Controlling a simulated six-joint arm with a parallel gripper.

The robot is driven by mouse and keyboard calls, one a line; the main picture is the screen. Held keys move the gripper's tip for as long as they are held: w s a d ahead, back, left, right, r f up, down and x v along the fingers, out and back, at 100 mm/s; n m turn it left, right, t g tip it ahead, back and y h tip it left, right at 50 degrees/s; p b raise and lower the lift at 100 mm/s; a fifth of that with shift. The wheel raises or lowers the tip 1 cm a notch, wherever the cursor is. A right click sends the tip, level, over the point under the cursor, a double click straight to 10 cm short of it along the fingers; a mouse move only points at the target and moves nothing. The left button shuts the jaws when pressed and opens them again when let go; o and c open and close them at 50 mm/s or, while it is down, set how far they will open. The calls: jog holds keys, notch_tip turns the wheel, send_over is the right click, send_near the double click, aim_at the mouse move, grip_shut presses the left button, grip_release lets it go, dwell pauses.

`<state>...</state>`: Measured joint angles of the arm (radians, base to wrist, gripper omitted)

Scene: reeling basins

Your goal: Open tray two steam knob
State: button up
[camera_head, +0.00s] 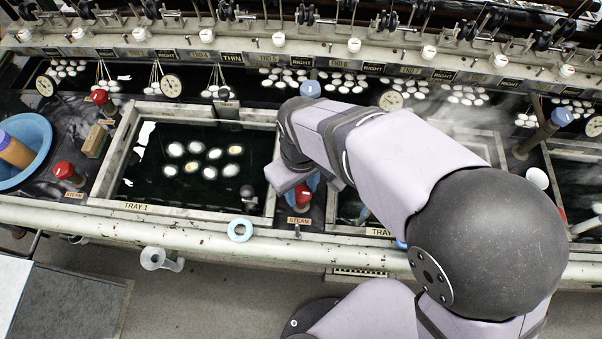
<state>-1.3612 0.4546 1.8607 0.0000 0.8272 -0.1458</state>
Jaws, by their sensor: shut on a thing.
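Tray two's steam knob is the red knob (303,195) above a STEAM label (299,221), between tray 1 and tray 2. My gripper (309,184) reaches down over this knob from above and is shut on it. The gripper and wrist hide much of the knob, so how far it is turned cannot be told. Tray 2 (345,223) is on the right, largely hidden behind my arm; only part of its label (380,232) shows.
Tray 1 (104,178) holds dark water with several white cocoons. Another red steam knob (63,170) stands left of it. Blue-topped posts (310,89) and a row of gauges (171,85) stand behind.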

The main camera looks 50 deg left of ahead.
aim_at(301, 192)
jog(key=shift+a+r, duration=0.1)
dwell(0.4)
jog(key=o, duration=1.1)
jog(key=shift+c, duration=0.2)
jog(key=shift+r, duration=0.1)
jog(key=shift+r+b, duration=0.7)
jog(key=shift+r, duration=2.85)
